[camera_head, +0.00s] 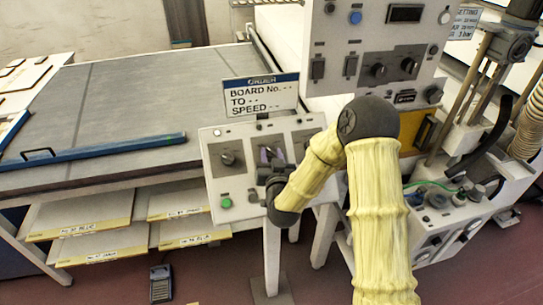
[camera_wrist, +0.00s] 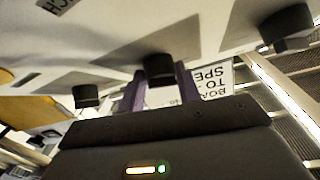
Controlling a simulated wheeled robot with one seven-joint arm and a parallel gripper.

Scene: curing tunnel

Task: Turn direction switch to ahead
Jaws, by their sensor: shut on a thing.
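A small sloped control panel (camera_head: 218,180) stands in front of the conveyor, with a row of knobs on grey plates. The left knob (camera_head: 228,158) is free. My gripper (camera_head: 268,158) reaches the middle plate from below. In the wrist view its two purple fingers stand either side of a black knob (camera_wrist: 158,66), shut on it. Two other black knobs, one smaller in view (camera_wrist: 87,96) and one larger (camera_wrist: 287,25), are untouched. The labels are too blurred to tell which is the direction switch, and its pointer is hidden.
A taller panel (camera_head: 340,100) with several knobs and buttons rises behind. A green button (camera_head: 226,203) is below the left knob. A board sign (camera_head: 261,97) stands above the small panel. A blue bar (camera_head: 105,147) lies across the conveyor (camera_head: 130,100).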

